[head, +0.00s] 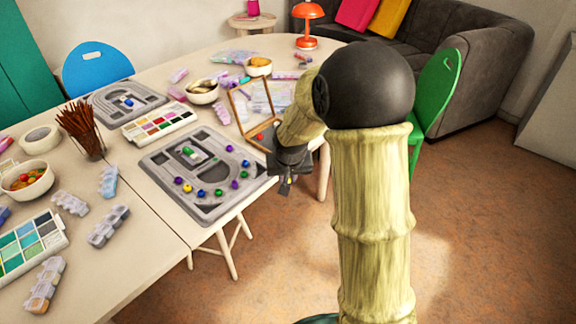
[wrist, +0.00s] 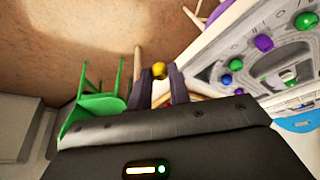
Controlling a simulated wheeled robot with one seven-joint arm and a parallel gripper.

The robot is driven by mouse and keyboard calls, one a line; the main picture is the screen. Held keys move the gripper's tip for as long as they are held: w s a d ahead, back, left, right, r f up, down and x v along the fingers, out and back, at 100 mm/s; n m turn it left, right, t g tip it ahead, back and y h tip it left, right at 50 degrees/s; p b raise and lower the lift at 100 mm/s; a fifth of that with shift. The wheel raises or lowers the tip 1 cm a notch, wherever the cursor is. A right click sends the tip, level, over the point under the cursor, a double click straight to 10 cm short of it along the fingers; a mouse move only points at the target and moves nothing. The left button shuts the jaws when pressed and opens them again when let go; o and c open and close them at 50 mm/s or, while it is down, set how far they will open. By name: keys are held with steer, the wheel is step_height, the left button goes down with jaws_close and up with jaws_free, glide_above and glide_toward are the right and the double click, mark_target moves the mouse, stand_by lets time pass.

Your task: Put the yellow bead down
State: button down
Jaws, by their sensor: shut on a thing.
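My gripper (head: 285,186) is just off the right corner of the near grey bead board (head: 212,214), by the table's edge. In the wrist view my gripper (wrist: 161,77) is shut on a yellow bead (wrist: 159,69), held between the fingertips with floor behind it. In the head view the held bead is too small to make out clearly. Green (wrist: 236,65) and purple (wrist: 264,43) beads on the board show in the wrist view.
A wooden frame box (head: 236,105) stands behind my gripper. A paint palette (head: 160,122), a second bead board (head: 100,105) and bowls (head: 202,97) crowd the table. A green chair (head: 438,92) stands at the right. Open floor (head: 270,250) lies below the table's edge.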

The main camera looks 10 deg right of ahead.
steer(key=s+f+n, duration=0.1)
steer(key=s+f, duration=0.1)
steer(key=f, duration=0.5)
steer(key=s+f, duration=0.2)
steer(key=f, duration=0.5)
steer(key=shift+s+f+n+y, duration=0.25)
steer(key=shift+s+n+y, duration=0.05)
steer(key=shift+s+n, duration=0.1)
steer(key=shift+w+d, duration=0.15)
